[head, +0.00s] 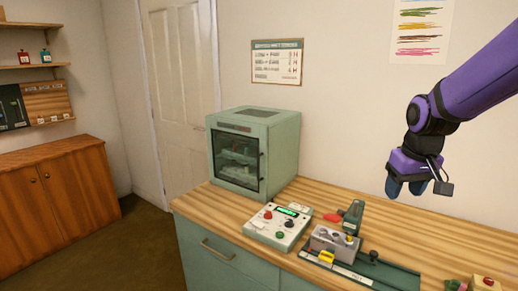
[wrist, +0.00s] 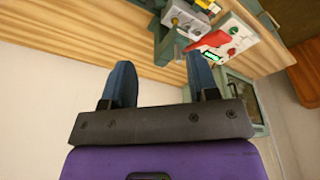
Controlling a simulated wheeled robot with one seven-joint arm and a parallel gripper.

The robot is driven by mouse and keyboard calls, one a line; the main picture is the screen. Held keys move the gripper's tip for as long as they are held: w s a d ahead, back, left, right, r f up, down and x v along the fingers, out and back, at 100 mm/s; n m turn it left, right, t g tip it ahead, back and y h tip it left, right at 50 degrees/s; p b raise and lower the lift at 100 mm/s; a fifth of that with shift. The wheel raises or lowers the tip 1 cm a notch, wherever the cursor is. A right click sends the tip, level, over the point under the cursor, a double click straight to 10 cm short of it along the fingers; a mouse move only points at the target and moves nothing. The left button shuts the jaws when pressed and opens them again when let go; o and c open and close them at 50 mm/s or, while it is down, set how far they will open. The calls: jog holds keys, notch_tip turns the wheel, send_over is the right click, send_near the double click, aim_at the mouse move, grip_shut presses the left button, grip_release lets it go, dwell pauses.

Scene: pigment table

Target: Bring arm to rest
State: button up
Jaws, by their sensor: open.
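My gripper (head: 407,187) hangs in the air at the right of the head view, above the wooden counter (head: 420,233). It is at the end of my purple arm. In the wrist view its two blue fingers (wrist: 160,88) stand apart, with nothing between them.
A green cabinet with a glass door (head: 236,158) stands at the counter's back left. A control box (head: 277,226) with a lit display and a grey device (head: 334,243) on a green base stand in front. A wall chart (head: 277,62) hangs behind. The air around my gripper looks clear.

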jog(key=s+r+t, duration=0.1)
jog(key=s+r, duration=0.2)
jog(key=s, duration=0.4)
jog(key=s+a+r+t, duration=0.1)
jog(key=s+r, duration=0.1)
jog(key=s, duration=0.5)
jog(key=s+a+r+m+t, duration=0.1)
jog(key=s+r, duration=0.2)
jog(key=s, duration=0.4)
jog(key=shift+a+r, duration=0.2)
jog(key=shift+r, duration=0.15)
